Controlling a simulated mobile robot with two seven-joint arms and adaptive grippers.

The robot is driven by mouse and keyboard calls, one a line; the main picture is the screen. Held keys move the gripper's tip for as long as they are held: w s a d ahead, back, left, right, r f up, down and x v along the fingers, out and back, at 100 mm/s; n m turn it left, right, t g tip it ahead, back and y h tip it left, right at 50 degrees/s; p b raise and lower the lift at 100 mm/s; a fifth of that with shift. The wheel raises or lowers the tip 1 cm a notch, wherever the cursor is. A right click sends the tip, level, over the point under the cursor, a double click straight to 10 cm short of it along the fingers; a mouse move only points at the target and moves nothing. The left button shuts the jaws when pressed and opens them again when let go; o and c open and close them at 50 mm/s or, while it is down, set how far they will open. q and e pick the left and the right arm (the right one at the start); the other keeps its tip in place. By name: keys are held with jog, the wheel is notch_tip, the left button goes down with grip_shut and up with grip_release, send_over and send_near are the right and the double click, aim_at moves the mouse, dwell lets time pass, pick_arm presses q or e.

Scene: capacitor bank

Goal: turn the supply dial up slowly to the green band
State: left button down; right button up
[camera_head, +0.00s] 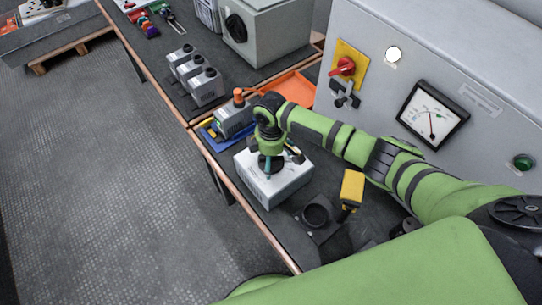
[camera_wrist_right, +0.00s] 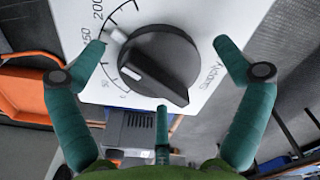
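The supply box (camera_head: 272,186) is a pale box on the bench. A white mark on the bar lies on the low-number side; the exact reading is unclear. My right gripper (camera_head: 271,163) is above the box, its open fingers (camera_wrist_right: 160,62) spread around the dial, with no clear grip. The meter (camera_head: 433,114) on the grey cabinet has a needle near mid-scale; its coloured band is too small to read. My left gripper is not visible.
The grey cabinet (camera_head: 462,60) stands behind, with a red switch (camera_head: 346,67), a lit white lamp (camera_head: 394,54) and a green button (camera_head: 523,162). A yellow tool (camera_head: 352,188) stands right of the box. An orange tray (camera_head: 295,89) and grey capacitor units (camera_head: 206,87) lie beyond.

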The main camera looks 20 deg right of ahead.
notch_tip(320, 180, up, 12)
dwell(0.6)
dwell(1.4)
